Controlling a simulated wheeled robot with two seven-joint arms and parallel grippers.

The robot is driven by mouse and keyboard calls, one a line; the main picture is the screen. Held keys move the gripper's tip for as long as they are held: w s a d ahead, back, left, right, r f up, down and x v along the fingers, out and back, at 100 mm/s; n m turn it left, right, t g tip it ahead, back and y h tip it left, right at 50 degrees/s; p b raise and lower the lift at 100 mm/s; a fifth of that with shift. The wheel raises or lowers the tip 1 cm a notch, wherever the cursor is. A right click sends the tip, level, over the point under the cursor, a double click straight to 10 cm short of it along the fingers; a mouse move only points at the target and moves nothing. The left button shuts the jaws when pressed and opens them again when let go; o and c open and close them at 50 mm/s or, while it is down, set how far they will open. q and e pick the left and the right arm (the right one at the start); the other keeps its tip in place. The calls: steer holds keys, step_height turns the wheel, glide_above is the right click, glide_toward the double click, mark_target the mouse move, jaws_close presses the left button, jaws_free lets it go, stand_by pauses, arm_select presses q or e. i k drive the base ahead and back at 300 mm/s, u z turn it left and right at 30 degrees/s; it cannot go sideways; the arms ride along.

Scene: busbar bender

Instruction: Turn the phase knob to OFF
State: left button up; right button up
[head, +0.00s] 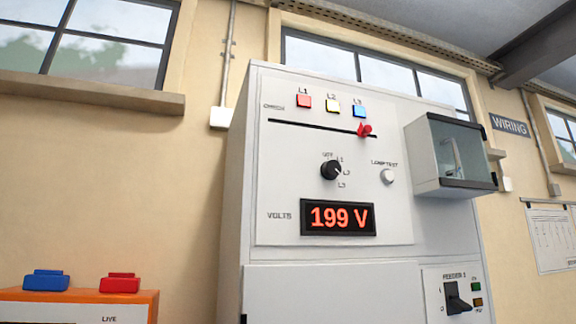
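The phase knob (331,170) is a black round knob on the grey cabinet's upper panel. Labels stand around it: one at its upper left that looks like OFF, then L1, L2 and L3 down its right side. Its pale pointer mark seems to face right, toward L2, but is too small to be sure. Neither of my grippers shows in the head view, and nothing touches the knob.
A red display (338,217) below the knob reads 199 V. A red slider handle (364,130) sits at the slot's right end, under L3. A clear-fronted box (452,152) juts out at right. An orange unit (140,298) stands lower left.

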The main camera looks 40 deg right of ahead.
mark_target(330, 170)
steer(key=u, duration=0.05)
steer(key=i, duration=0.25)
steer(key=z, duration=0.8)
